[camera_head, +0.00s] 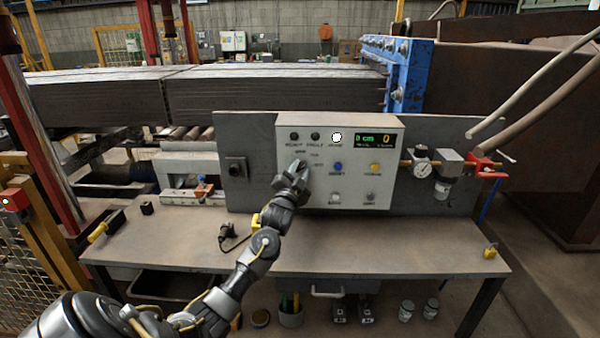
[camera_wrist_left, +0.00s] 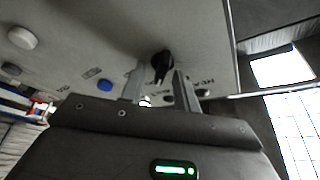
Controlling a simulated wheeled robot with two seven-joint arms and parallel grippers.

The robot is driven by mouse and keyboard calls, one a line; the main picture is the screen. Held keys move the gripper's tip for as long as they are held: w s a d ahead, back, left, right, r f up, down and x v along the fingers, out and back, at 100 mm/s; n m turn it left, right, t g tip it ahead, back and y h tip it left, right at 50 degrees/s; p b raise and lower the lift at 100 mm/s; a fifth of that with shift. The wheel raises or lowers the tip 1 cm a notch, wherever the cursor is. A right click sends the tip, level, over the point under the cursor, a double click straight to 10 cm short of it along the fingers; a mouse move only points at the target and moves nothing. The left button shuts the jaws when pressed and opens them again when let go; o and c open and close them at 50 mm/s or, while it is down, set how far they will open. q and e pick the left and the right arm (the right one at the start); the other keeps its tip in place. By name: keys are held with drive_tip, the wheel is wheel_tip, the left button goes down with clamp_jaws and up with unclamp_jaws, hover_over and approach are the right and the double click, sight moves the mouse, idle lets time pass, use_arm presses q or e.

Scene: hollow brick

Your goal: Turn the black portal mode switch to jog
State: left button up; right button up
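The black portal mode switch (camera_wrist_left: 162,62) shows in the left wrist view as a dark knob with a narrow grip on the panel face. My left gripper (camera_wrist_left: 160,72) has its two fingers apart, one on each side of the knob. A gap shows on the left side; contact on the right side cannot be told. In the head view my left gripper (camera_head: 297,166) is at the left middle of the grey control box (camera_head: 355,185) and hides the switch. Small labels stand around that spot, too small to read surely. My right gripper is in neither view.
A blue button (camera_head: 338,168), a yellow button (camera_head: 375,168), a white lamp (camera_head: 337,137) and a display (camera_head: 375,139) are on the box. A gauge (camera_head: 422,166) and red valve (camera_head: 484,164) sit to the right. The bench top (camera_head: 390,250) is mostly clear.

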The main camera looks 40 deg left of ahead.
use_arm(q)
drive_tip(key=shift+s+f, duration=0.15)
drive_tip(key=shift+s, duration=0.05)
drive_tip(key=b+v, duration=0.2)
drive_tip(key=v, duration=0.8)
drive_tip(key=shift+s+b, duration=0.15)
drive_tip(key=shift+b, duration=0.25)
drive_tip(key=shift+d, duration=0.15)
